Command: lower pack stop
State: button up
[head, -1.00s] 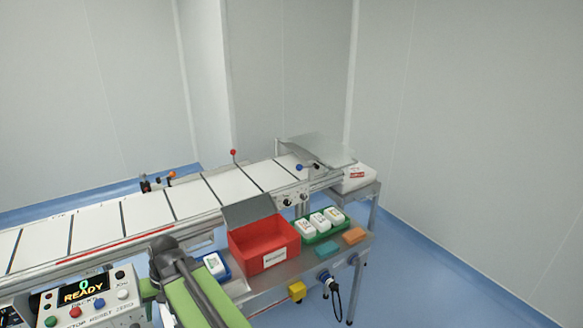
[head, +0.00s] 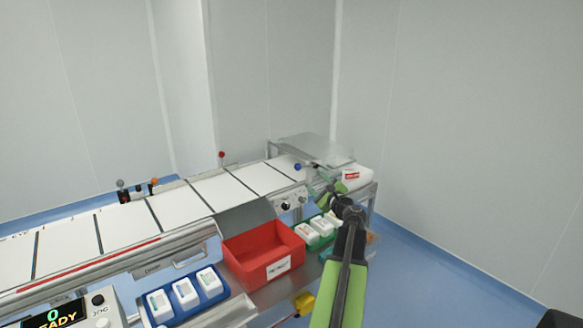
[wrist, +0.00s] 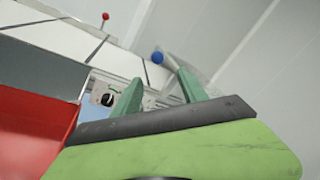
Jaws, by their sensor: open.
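A lever with a blue knob (head: 297,166) sits at the far right end of the conveyor (head: 227,192). The blue knob also shows in the wrist view (wrist: 157,57), a little beyond my fingertips. A thin post with a red knob (head: 221,154) stands upright at the conveyor's back edge; its red ball also shows at the top of the wrist view (wrist: 105,16). I cannot tell which of these is the pack stop. My gripper (head: 322,186), with green fingers, is open and empty near the blue-knobbed lever; in the wrist view (wrist: 160,92) the fingers stand apart, with no contact visible.
An open red bin (head: 262,250) and a blue tray of white packs (head: 184,297) stand on the front shelf. A green tray (head: 318,243) is partly hidden by my arm. A dial panel (head: 286,206) is on the conveyor's front side. A clear guard (head: 310,149) covers the far end.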

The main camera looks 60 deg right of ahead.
jog(key=x, duration=1.7)
jog(key=shift+w, duration=0.25)
jog(key=shift+a, duration=0.2)
jog(key=shift+c, duration=0.3)
grip_shut()
